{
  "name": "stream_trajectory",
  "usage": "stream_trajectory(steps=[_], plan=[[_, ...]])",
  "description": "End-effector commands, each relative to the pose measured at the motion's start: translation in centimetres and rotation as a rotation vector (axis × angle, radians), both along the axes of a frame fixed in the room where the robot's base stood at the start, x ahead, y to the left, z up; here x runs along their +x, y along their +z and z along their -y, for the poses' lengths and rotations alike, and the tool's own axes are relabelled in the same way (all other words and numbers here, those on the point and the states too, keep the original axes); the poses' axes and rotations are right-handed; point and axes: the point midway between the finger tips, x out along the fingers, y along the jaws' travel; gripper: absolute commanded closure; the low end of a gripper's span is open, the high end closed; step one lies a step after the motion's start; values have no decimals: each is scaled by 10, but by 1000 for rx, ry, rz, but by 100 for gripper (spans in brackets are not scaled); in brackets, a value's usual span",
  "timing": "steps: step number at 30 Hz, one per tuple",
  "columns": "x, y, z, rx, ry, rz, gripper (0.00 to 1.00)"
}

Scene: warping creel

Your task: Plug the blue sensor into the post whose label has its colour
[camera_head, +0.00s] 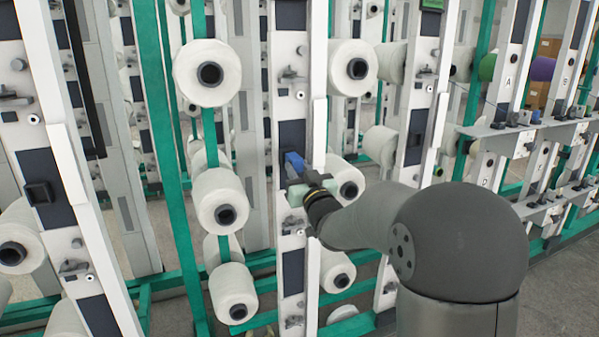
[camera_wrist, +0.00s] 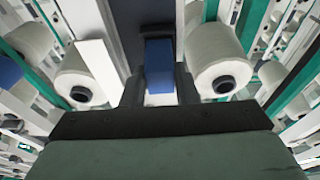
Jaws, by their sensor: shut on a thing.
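My gripper (camera_head: 297,177) is shut on the blue sensor (camera_head: 294,162) in front of a white post (camera_head: 287,100) near the middle of the head view. In the wrist view the blue sensor (camera_wrist: 159,68) sits between the two dark fingers of my gripper (camera_wrist: 160,88). Its far end points at a dark part (camera_wrist: 157,30) on the post; I cannot tell whether they touch. The post has a dark navy panel (camera_head: 292,135) behind the sensor. No coloured label is clearly readable on this post. A green label (camera_head: 432,5) shows on a post farther right.
White yarn cones (camera_head: 207,72) stand close to the left of the post, and others (camera_head: 352,68) to its right. Green uprights (camera_head: 172,150) and rails run between posts. A grey shelf (camera_head: 530,125) is at the right. A blue patch (camera_wrist: 8,70) shows at the wrist view's left edge.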

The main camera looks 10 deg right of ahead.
Motion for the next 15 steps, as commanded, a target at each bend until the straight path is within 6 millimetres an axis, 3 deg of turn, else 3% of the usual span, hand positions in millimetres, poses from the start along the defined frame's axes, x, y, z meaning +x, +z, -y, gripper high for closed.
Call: stream_trajectory(steps=[15], plan=[[10, -1, -2, 0, 0, 0, 93]])
